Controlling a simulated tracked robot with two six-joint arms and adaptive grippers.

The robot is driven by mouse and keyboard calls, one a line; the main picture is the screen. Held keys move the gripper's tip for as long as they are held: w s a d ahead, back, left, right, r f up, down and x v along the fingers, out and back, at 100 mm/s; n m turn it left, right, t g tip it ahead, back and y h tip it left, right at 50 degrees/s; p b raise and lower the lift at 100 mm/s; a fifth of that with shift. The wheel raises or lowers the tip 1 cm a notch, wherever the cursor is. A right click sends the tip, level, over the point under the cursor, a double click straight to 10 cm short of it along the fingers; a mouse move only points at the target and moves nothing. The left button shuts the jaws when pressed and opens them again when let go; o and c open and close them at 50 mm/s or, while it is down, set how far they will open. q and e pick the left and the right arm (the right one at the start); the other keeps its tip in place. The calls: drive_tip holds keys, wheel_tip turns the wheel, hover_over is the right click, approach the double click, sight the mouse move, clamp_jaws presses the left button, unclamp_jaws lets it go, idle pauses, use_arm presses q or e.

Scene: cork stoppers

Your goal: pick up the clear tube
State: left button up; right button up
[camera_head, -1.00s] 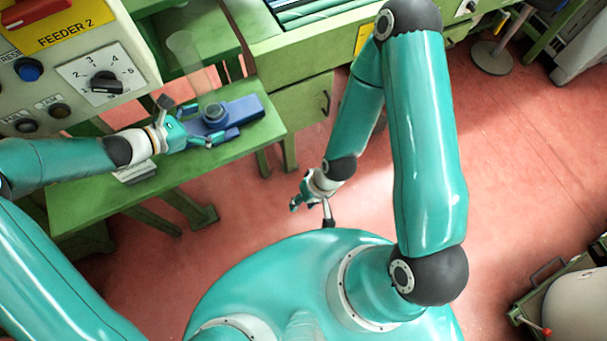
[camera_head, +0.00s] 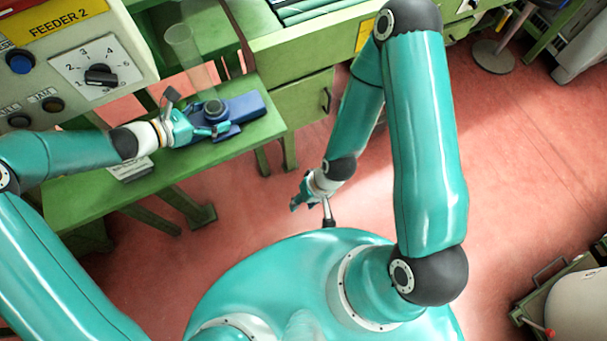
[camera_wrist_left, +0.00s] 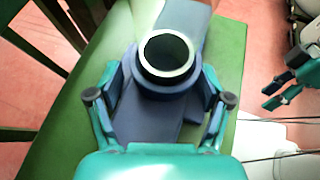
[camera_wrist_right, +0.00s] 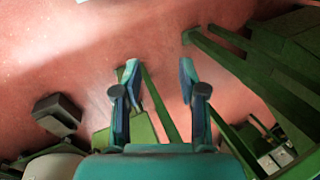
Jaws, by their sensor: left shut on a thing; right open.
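The clear tube (camera_head: 190,52) stands upright in the head view, rising from a dark ring on a blue base (camera_head: 245,104) on the green bench. In the left wrist view the dark ring (camera_wrist_left: 167,57) sits on a round blue collar (camera_wrist_left: 165,88), and the tube's wall barely shows. My left gripper (camera_head: 218,122) has a finger on each side of this collar, shut on it below the ring; the exact contact is hard to see. My right gripper (camera_head: 303,196) is open and empty over the floor, away from the bench; its parted fingers show in the right wrist view (camera_wrist_right: 159,85).
The green bench (camera_head: 110,195) carries the blue base. A control panel (camera_head: 85,70) with a dial and buttons stands close on the left. A green cabinet (camera_head: 298,105) stands behind the bench. The red floor (camera_head: 255,205) is clear between the bench and my body.

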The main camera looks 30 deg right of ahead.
drive_tip(key=shift+o, duration=1.3)
drive_tip(key=n+t+y, duration=0.9)
drive_tip(key=n+t, duration=0.2)
drive_tip(key=t, duration=0.1)
approach(209, 80)
drive_tip(key=x, duration=0.5)
drive_tip(key=shift+a, duration=0.45)
drive_tip(key=shift+x, duration=3.1)
drive_tip(key=shift+w+d, duration=0.2)
drive_tip(key=shift+d, duration=0.05)
drive_tip(key=c, duration=1)
